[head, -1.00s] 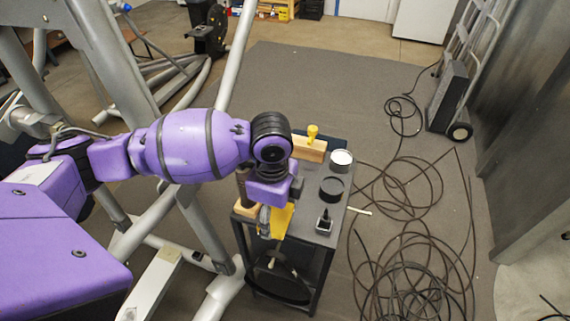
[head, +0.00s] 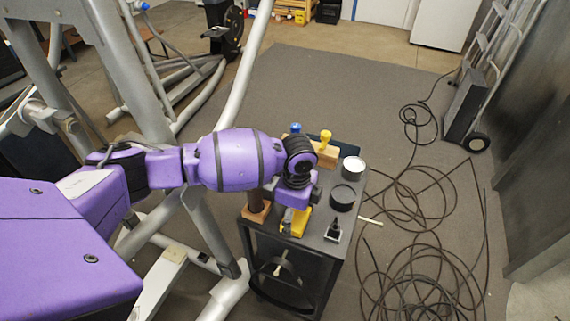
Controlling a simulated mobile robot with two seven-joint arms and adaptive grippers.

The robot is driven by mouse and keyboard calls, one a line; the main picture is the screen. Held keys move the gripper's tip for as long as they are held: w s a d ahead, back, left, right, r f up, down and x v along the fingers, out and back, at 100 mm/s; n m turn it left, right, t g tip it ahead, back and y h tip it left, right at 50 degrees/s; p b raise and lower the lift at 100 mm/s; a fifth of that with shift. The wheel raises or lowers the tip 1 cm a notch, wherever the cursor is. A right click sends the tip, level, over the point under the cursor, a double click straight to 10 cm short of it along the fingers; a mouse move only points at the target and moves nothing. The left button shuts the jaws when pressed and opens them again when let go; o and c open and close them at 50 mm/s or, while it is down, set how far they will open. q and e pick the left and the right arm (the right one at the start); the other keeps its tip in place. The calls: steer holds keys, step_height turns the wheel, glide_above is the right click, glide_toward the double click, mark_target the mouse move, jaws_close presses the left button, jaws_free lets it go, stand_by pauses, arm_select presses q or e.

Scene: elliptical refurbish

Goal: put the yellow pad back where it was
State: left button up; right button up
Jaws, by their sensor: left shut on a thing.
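The yellow pad (head: 301,222) is at the near part of the dark cart top (head: 310,238), partly hidden under my left gripper (head: 292,212). My left gripper points down over the cart and is shut on the yellow pad; its fingertips are mostly hidden by the purple wrist. I cannot tell whether the pad touches the cart top. My right gripper is not in view.
A dark cylinder on a wooden base (head: 257,214) stands left of the pad. A small black bottle (head: 333,232), a black round dish (head: 342,197) and a white-topped jar (head: 353,167) line the right side. A wooden block (head: 327,156) with a yellow knob stands behind.

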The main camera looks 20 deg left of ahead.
mark_target(295, 215)
arm_select(q)
steer(key=o, duration=1.1)
step_height(295, 215, up, 12)
steer(key=shift+p, duration=0.35)
steer(key=shift+r, duration=0.1)
